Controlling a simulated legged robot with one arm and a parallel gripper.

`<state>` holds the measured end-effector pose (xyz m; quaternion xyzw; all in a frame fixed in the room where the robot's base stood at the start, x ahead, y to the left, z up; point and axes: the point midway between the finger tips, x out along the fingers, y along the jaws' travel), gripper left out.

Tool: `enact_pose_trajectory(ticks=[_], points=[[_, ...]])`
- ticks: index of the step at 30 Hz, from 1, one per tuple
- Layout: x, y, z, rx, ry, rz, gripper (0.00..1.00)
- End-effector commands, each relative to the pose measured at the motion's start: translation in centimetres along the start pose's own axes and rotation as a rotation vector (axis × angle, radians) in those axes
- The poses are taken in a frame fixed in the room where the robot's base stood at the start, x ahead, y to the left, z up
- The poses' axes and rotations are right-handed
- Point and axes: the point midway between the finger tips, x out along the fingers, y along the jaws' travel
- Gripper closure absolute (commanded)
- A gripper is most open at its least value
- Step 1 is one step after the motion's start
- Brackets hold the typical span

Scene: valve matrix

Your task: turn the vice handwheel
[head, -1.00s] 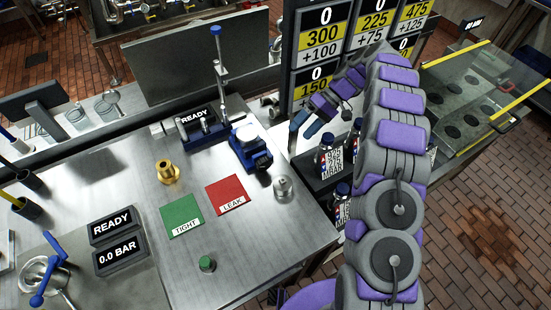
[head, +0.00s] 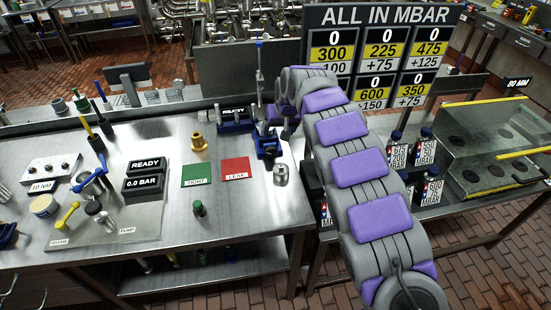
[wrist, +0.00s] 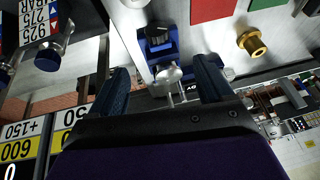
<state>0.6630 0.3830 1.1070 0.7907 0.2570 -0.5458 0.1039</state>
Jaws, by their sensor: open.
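The blue vice (head: 268,145) stands on the steel bench near its right back corner, partly hidden by my arm in the head view.
A silver fitting (head: 281,174), red LEAK pad (head: 235,169), green TIGHT pad (head: 197,175) and brass fitting (head: 199,142) are nearby on the bench. The pressure board (head: 378,55) and bottles (head: 425,148) are to the right.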

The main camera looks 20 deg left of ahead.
Motion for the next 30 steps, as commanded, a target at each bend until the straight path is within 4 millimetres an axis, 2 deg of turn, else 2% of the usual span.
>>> enact_pose_trajectory(ticks=[12, 21, 30], points=[[6.0, 1.3, 0.7, 0.006, 0.0, -0.01, 0.2], [11.0, 0.6, 0.6, 0.002, -0.001, -0.009, 0.2], [14.3, 0.8, 0.5, 0.004, 0.001, -0.009, 0.2]])
